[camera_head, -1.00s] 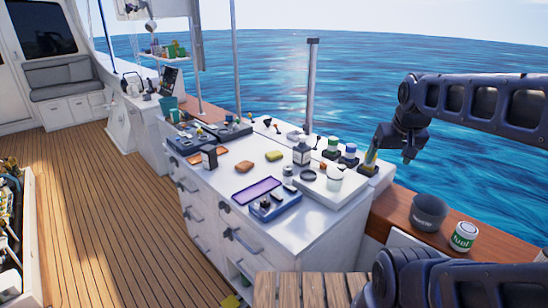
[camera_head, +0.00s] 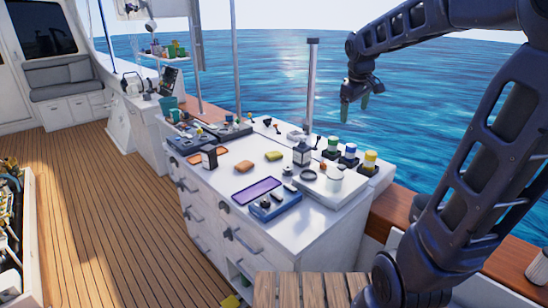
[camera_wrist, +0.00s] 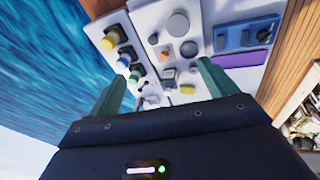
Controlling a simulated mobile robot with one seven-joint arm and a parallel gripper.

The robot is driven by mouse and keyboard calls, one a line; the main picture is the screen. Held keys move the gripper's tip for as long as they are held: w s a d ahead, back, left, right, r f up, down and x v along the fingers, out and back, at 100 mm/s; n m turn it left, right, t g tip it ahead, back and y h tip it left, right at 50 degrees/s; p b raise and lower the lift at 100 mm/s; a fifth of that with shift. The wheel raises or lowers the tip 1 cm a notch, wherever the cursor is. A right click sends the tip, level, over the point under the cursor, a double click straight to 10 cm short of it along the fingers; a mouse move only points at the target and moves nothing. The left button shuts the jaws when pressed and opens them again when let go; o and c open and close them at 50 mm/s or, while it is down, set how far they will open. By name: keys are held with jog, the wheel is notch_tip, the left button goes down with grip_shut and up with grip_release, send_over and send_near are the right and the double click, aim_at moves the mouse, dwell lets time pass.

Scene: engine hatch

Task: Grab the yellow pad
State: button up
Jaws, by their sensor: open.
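The yellow pad (camera_head: 273,155) lies flat on the white counter top (camera_head: 222,181), towards its far middle. It seems to show as a small yellow patch in the wrist view (camera_wrist: 187,89), beyond the other counter items. My gripper (camera_head: 355,106) is raised over the water side, to the right of and above the counter, well apart from the pad. Its two green fingers are spread with nothing between them, as the wrist view (camera_wrist: 162,75) also shows.
An orange-brown pad (camera_head: 244,166) lies left of the yellow one. A dark bottle (camera_head: 301,153), several capped jars (camera_head: 350,151), a purple tray (camera_head: 256,190) and a blue device (camera_head: 273,204) crowd the counter's near and right parts. A post (camera_head: 311,90) stands behind.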

jog(key=w+a+f+n, duration=0.2)
jog(key=w+a+n, duration=0.3)
jog(key=w, duration=0.7)
jog(key=n+h, duration=0.3)
jog(key=n, duration=0.8)
send_over(273, 153)
jog(key=s+a, duration=0.1)
jog(key=shift+g, duration=0.4)
jog(key=f, duration=3)
jog(key=shift+s+a, duration=0.2)
jog(key=shift+x, duration=2.55)
jog(key=shift+s+a+f, duration=0.1)
jog(key=shift+a, duration=0.05)
jog(key=shift+c, duration=0.3)
jog(key=c, duration=1)
